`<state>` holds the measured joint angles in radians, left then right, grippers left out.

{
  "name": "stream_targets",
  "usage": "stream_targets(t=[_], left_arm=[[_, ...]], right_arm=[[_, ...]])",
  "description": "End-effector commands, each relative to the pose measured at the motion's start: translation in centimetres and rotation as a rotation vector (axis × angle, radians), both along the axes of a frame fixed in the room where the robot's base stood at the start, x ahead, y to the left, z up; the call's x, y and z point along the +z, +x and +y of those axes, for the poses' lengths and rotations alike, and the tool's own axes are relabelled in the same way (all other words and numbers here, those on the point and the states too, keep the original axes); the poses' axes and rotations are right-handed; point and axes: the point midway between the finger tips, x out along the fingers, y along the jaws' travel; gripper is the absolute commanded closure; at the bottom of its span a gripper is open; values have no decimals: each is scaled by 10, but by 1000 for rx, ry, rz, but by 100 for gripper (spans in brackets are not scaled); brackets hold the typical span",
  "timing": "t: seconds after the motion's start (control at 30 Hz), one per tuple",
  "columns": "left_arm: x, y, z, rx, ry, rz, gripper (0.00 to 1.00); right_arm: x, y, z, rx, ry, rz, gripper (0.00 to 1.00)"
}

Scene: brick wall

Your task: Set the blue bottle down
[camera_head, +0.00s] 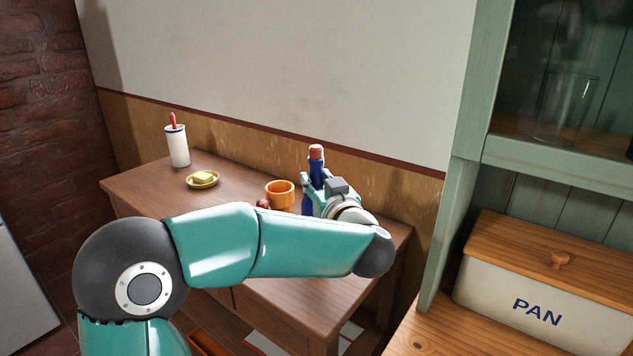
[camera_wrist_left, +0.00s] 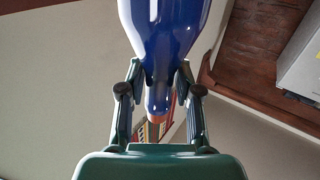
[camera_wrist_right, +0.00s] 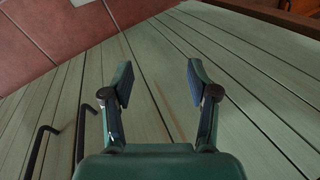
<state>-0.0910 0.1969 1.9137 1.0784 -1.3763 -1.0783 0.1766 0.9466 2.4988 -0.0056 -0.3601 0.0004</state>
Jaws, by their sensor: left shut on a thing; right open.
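The blue bottle (camera_head: 307,202) with a reddish-orange cap stands upright at the wooden side table (camera_head: 233,169), toward its back right. My left gripper (camera_head: 314,181) is shut on the bottle; my forearm hides part of the bottle and table. In the left wrist view the blue bottle (camera_wrist_left: 165,28) lies between the two fingers of my left gripper (camera_wrist_left: 158,80), which close on its neck. Whether its base touches the tabletop cannot be told. My right gripper (camera_wrist_right: 158,82) is open and empty, in front of green wooden boards.
An orange cup (camera_head: 280,194) stands just left of the bottle. A yellow dish (camera_head: 202,180) with a butter-like block and a white cup (camera_head: 178,147) are farther left. The green cabinet (camera_head: 463,150) and the PAN bread box (camera_head: 530,290) stand right.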

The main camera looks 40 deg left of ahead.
Motion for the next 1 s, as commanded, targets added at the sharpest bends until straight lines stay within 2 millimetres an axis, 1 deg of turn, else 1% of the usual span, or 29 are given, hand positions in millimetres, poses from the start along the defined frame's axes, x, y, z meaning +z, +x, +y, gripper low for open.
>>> stream_targets(t=[0.03,0.1,0.13,0.27,0.3,0.6,0.67,0.77,0.87,1.0], left_arm=[[3,0,0,0,3,-5,100],[1,0,0,0,3,-5,100],[-2,0,0,-1,0,0,65],[-1,0,0,-1,0,0,43],[-1,0,0,-1,0,0,41],[1,0,-1,-1,0,-1,41],[0,0,-3,-2,-1,0,41],[0,-4,-12,-4,-1,0,41],[0,-12,-25,-6,-1,-2,41],[0,-25,-51,-8,-1,0,41]], right_arm=[[0,0,0,0,0,0,41],[-1,0,0,0,0,0,41],[-1,0,0,0,0,0,41],[-1,0,0,0,0,0,41],[-1,0,0,0,0,0,41],[0,0,0,0,0,0,41],[0,0,0,0,0,0,41],[-1,0,0,0,0,0,41],[-3,0,0,0,0,0,41],[-5,0,0,0,0,0,41]])
